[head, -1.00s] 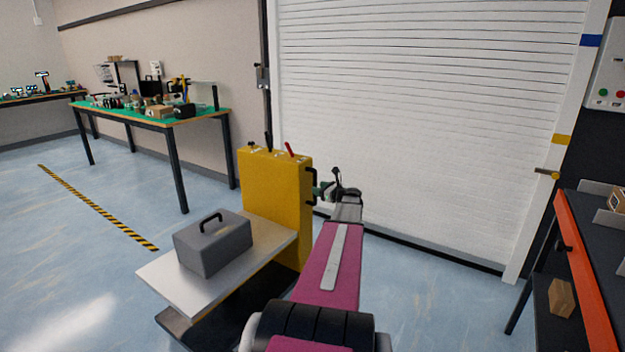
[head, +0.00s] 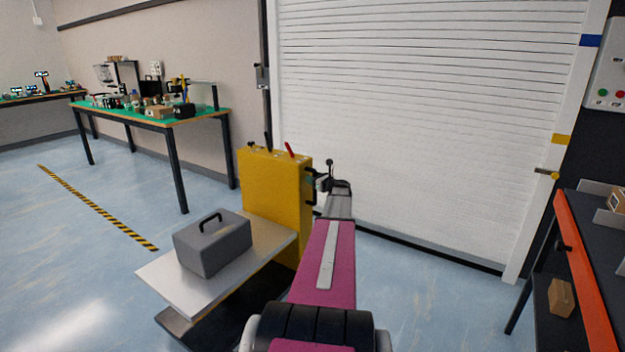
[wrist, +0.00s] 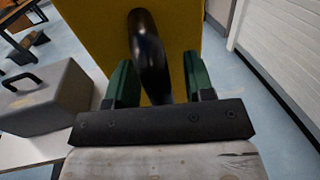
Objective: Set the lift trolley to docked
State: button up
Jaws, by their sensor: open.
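The lift trolley has a yellow upright body (head: 275,200) and a silver platform (head: 180,282) low on its left side. Black and red levers stand on top of the body. A black handle (head: 311,187) is on its right-hand face. In the wrist view the black handle (wrist: 149,55) passes between the two green fingers of my gripper (wrist: 152,80). The fingers are apart, one on each side of the handle. In the head view my gripper is mostly hidden by my arm near the handle.
A grey case (head: 213,243) with a black handle rests on the platform. A white roller shutter (head: 420,130) is behind the trolley. A workbench (head: 150,117) stands back left. An orange-edged rack (head: 585,270) is at the right. Striped floor tape (head: 95,208) crosses open floor at left.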

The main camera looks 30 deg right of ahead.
jog(key=shift+w, duration=0.3)
